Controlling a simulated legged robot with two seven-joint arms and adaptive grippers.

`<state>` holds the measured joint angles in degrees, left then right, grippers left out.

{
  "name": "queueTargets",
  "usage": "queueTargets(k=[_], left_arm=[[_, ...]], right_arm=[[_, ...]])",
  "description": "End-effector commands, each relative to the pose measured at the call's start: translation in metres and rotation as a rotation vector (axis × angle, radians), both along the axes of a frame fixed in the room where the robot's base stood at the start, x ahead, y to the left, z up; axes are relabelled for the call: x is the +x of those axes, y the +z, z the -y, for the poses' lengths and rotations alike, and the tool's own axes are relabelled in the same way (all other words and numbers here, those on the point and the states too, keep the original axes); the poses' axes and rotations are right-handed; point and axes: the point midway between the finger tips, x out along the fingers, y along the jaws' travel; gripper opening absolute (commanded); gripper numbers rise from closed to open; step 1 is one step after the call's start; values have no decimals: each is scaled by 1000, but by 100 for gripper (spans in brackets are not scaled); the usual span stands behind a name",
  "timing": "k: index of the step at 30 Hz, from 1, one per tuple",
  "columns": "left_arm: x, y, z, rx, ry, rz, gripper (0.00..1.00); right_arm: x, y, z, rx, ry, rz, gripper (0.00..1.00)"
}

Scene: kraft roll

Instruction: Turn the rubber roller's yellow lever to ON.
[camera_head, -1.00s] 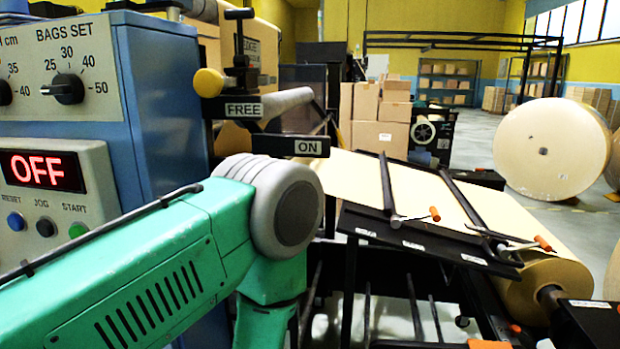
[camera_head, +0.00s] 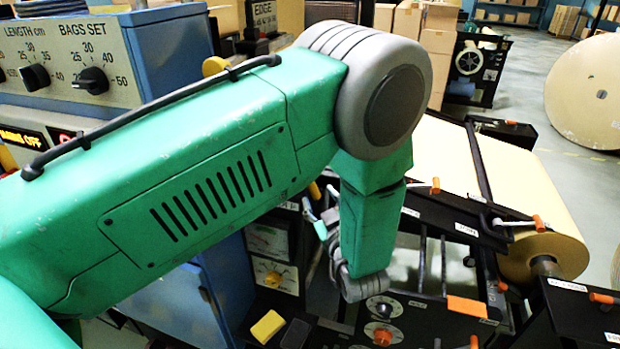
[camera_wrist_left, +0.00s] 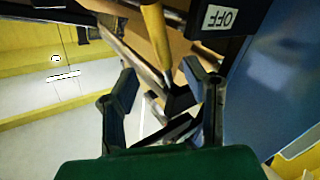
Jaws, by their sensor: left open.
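My left gripper (camera_wrist_left: 160,84) is open in the left wrist view, with its two dark fingers spread and nothing held between them. A yellow lever (camera_wrist_left: 154,38) runs down from the top edge just beyond the fingertips, apart from them as far as I can tell. A label reading OFF (camera_wrist_left: 222,17) appears upside down to its right. In the head view my left arm bends at the grey joint and hangs down, hiding most of the gripper and the roller area. A small yellow piece (camera_head: 314,190) shows beside the arm; I cannot tell whether it is the lever. My right gripper is not in view.
A control panel (camera_head: 150,60) with black dials stands at left. Paper web (camera_head: 520,190) and a paper roll (camera_head: 555,252) lie to the right of my arm. Dials and a yellow block (camera_head: 267,326) sit low in front. Open floor (camera_head: 510,110) lies beyond.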

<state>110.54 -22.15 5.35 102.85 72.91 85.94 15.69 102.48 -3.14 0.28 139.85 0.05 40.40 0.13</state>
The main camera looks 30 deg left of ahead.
Motion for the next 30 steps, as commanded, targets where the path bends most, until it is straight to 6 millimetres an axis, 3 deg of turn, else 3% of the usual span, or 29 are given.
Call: queueTargets(k=[6, 12, 25, 26, 29, 30], left_arm=[[30, -2, -37, 0, 3, 2, 41], [49, -1, -59, -1, 1, 1, 41], [56, 1, -67, 0, -1, 0, 41], [56, 1, -67, 0, -1, 0, 37], [56, 1, -67, 0, -1, 0, 2], [56, 0, -67, 0, -1, 0, 0]], right_arm=[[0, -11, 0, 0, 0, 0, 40], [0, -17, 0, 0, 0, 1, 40], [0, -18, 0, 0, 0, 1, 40], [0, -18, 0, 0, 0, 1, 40], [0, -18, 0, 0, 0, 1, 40], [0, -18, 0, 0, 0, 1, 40]])
